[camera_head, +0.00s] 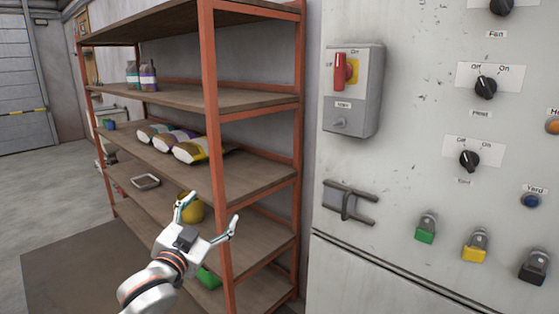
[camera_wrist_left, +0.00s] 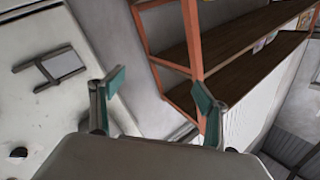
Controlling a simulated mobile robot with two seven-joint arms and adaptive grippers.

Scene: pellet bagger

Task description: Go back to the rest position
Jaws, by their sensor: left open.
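My left gripper (camera_head: 209,217) is open and empty. It is in the lower middle of the head view, in front of the orange-framed shelf. In the left wrist view its two teal-tipped fingers (camera_wrist_left: 160,92) stand wide apart with nothing between them. My right gripper is in neither view.
A shelf rack with orange posts (camera_head: 210,90) holds bottles (camera_head: 148,77), several bags (camera_head: 190,149), a tray (camera_head: 145,181) and a yellow round object (camera_head: 192,210). A grey cabinet (camera_head: 415,150) with a red-handled switch (camera_head: 340,71), knobs and padlocks stands at right. Floor at left is open.

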